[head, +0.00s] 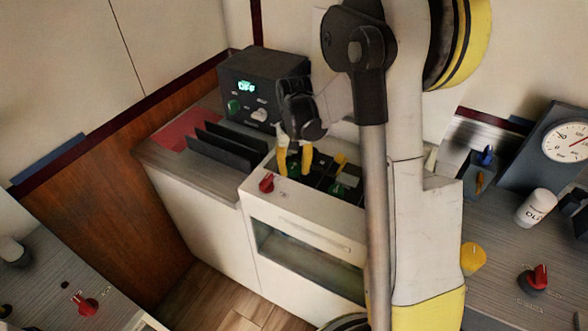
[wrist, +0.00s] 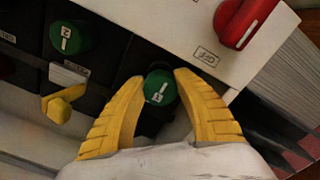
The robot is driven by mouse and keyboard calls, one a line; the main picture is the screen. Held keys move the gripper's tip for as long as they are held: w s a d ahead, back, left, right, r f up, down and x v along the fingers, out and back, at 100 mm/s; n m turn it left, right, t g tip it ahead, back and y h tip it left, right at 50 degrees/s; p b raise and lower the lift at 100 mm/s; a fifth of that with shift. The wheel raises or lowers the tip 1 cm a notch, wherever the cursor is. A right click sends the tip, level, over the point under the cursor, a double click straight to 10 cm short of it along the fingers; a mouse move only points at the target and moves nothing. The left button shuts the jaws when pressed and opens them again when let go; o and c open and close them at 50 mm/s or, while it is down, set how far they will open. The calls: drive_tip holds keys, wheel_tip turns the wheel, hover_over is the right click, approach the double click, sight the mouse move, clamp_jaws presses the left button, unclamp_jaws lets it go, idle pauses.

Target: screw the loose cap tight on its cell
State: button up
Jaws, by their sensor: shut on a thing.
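My gripper (wrist: 160,78) has its yellow fingers shut on a green cap (wrist: 160,88) with a white mark, one finger on each side. The cap sits on a dark cell at the edge of the row; whether it is seated flat I cannot tell. In the head view my gripper (head: 294,162) points down into the white box, and its fingers mostly hide this cap. A second green cap (wrist: 70,38) with a white mark stands on the neighbouring cell, apart from my fingers. Another green cap (head: 338,190) shows in the head view.
A yellow lever-like part (wrist: 62,104) stands near the second cap. A red knob (wrist: 245,20) is on the white panel (head: 300,217) close to my fingers. Behind stands a dark box (head: 262,85) with a display reading OFF. Dark upright dividers (head: 225,145) stand at left.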

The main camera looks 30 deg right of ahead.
sight(294, 166)
drive_tip(key=shift+f+b, duration=1)
drive_tip(key=shift+f, duration=0.15)
drive_tip(key=o, duration=1)
wheel_tip(294, 166, up, 12)
idle(0.3)
